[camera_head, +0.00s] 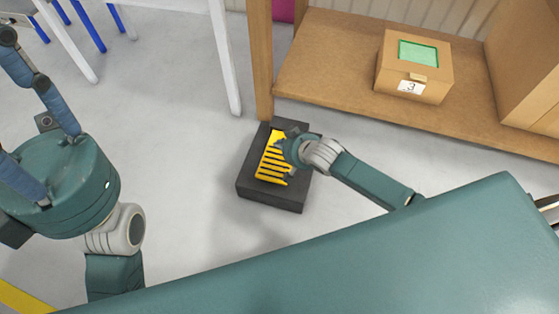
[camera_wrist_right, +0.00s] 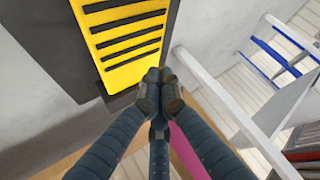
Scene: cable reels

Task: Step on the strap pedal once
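The strap pedal is a dark block (camera_head: 262,196) on the floor with a slatted yellow plate (camera_head: 269,172) on top. My right gripper (camera_head: 281,138) is over the upper right part of the plate and hides some of it. In the right wrist view the plate (camera_wrist_right: 128,46) is at the upper left. The fingertips of this gripper (camera_wrist_right: 158,90) meet with nothing between them, just beyond the plate's lower right corner. I cannot tell whether they touch the pedal. My left gripper (camera_head: 22,110) is at the left edge, fingers spread apart and empty, partly out of view.
A wooden shelf (camera_head: 330,62) with a post (camera_head: 261,60) stands right behind the pedal. It holds a cardboard box (camera_head: 411,82) with a green window and the number 3. White table legs (camera_head: 226,60) stand at the upper left. The floor (camera_head: 180,150) left of the pedal is clear.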

